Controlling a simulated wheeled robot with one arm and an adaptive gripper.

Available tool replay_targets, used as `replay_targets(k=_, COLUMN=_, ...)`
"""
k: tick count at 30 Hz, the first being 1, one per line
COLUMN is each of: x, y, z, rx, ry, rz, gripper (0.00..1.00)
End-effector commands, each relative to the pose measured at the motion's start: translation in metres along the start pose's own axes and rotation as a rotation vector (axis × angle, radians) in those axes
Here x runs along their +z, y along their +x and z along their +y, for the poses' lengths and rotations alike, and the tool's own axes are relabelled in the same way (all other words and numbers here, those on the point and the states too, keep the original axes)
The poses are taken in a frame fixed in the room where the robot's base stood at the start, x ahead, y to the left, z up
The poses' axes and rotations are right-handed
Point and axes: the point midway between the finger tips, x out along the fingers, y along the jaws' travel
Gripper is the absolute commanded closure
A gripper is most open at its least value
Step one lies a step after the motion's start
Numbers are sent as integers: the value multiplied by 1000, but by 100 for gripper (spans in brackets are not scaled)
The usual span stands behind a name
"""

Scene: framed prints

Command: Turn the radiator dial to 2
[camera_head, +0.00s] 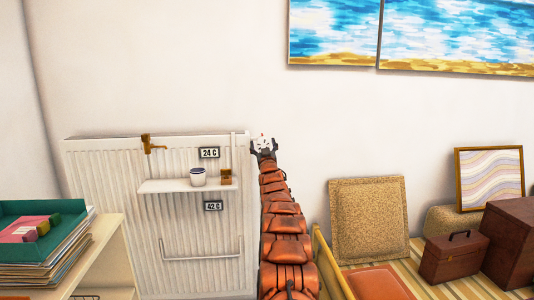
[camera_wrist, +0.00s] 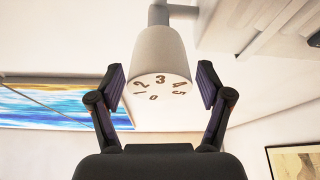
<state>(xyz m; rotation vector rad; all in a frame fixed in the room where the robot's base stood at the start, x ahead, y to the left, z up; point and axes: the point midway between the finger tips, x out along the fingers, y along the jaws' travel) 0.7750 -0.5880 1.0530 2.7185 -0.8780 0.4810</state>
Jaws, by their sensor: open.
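The radiator dial (camera_wrist: 160,55) is a light grey, tapered knob on a pipe fitting. Its end face shows the numerals 0 to 5, with 3 uppermost and 0 lowest in the wrist view; I cannot make out a pointer mark. In the head view the dial (camera_head: 263,141) is a small white shape at the radiator's upper right corner. My gripper (camera_wrist: 162,86) is open, one dark finger on each side of the dial, with visible gaps in the picture. My gripper (camera_head: 264,149) also shows at the dial in the head view.
A cork-like board (camera_head: 368,220) and brown boxes (camera_head: 455,258) stand to the right. A low bookcase (camera_head: 100,245) is front left.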

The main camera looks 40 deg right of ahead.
Motion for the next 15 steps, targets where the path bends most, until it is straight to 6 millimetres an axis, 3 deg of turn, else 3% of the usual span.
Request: replay_targets(k=15, x=-11, y=-31, z=1, rx=0, ry=4, rz=-3, gripper=22)
